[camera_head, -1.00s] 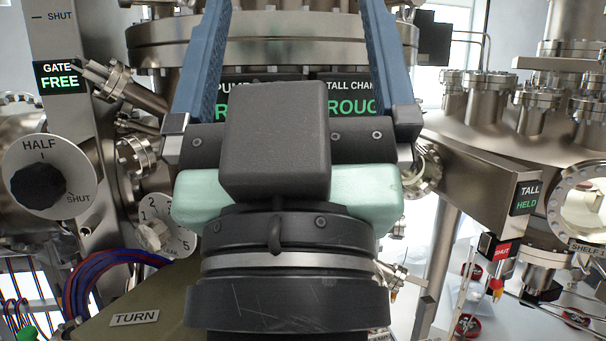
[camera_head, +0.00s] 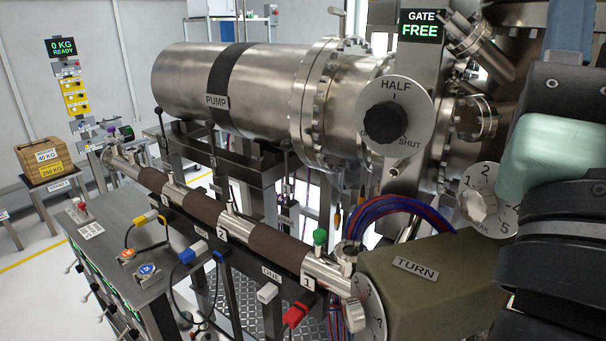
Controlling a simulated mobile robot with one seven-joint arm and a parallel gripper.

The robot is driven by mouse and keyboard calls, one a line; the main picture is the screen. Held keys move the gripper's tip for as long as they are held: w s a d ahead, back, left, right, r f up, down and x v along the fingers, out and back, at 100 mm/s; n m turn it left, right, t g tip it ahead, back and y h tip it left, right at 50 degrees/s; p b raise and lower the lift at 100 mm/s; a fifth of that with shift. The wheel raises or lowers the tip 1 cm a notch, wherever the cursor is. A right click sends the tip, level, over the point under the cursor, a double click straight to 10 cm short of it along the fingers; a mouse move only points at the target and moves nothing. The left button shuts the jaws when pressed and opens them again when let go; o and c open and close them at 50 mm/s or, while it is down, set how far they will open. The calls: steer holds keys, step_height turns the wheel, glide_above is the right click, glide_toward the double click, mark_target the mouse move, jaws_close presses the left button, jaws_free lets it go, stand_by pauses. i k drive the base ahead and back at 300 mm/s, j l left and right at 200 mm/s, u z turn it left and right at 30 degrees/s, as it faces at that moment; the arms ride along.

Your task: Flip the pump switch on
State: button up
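The big steel cylinder labelled PUMP (camera_head: 185,78) lies on a black frame at upper centre. I cannot pick out a labelled pump switch. A grey console (camera_head: 125,262) at lower left bears a small red knob (camera_head: 82,206) on top, round orange and blue buttons, and small levers with green displays on its front, too small to read. My gripper (camera_head: 570,28) is cut off at the right edge, well away from the console. Only one blue finger shows now and the tips are hidden; the earlier frame shows both fingers spread wide, with nothing between.
A round HALF/SHUT dial (camera_head: 394,108) sits below the GATE FREE display. A long pipe (camera_head: 255,240) crosses the middle, with cables below it. An olive TURN housing (camera_head: 425,275) is at lower right. A box on a stand (camera_head: 45,160) is far left.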

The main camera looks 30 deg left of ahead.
mark_target(66, 271)
steer(key=u, duration=1.7)
steer(key=i+j+u, duration=0.2)
steer(key=u, duration=0.15)
steer(key=i+j+u, duration=0.1)
steer(key=i+u, duration=0.25)
steer(key=i, duration=0.1)
